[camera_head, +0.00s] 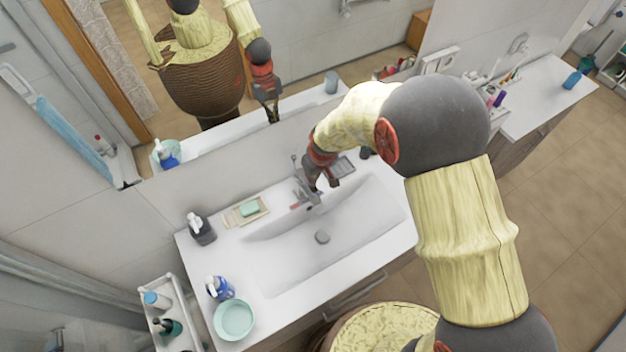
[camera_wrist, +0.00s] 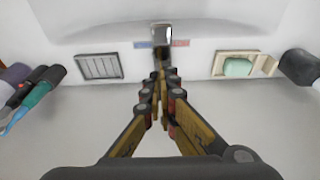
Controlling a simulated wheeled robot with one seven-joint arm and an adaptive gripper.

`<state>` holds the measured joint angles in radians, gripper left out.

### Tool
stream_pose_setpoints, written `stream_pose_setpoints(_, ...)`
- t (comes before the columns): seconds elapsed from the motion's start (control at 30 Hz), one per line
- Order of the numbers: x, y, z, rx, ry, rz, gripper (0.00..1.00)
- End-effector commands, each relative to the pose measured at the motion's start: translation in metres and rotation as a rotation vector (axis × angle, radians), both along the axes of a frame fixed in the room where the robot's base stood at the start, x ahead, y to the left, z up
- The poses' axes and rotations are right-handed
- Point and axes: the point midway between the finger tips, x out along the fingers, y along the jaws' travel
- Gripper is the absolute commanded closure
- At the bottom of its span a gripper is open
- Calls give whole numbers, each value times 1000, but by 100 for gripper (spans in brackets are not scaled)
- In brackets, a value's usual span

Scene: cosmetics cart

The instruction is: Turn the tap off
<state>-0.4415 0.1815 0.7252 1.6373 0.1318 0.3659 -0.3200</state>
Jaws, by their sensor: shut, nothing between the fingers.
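The tap (camera_head: 308,192) is a chrome fixture at the back edge of the white sink (camera_head: 285,255). In the wrist view the tap (camera_wrist: 161,36) shows its chrome top, with red and blue marks on either side of it. My gripper (camera_head: 322,186) is at the tap in the head view. In the wrist view my gripper (camera_wrist: 160,72) is shut and empty, its fingertips together just below the chrome top and covering part of the tap. I cannot tell whether they touch it. No water stream is clearly visible.
A soap dish with green soap (camera_head: 250,209) and a dark dispenser (camera_head: 201,228) stand left of the tap. A blue bottle (camera_head: 220,288) and a pale green bowl (camera_head: 234,319) stand at the front left. A grey slatted dish (camera_wrist: 99,66) lies beside the tap. The mirror is behind.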

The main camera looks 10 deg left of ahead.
Motion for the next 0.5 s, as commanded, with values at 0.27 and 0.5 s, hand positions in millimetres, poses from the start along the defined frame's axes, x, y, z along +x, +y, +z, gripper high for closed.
stream_pose_setpoints(0.27,-4,-6,64,6,-12,-2,100)
stream_pose_setpoints(0.5,-12,-12,101,5,-10,0,100)
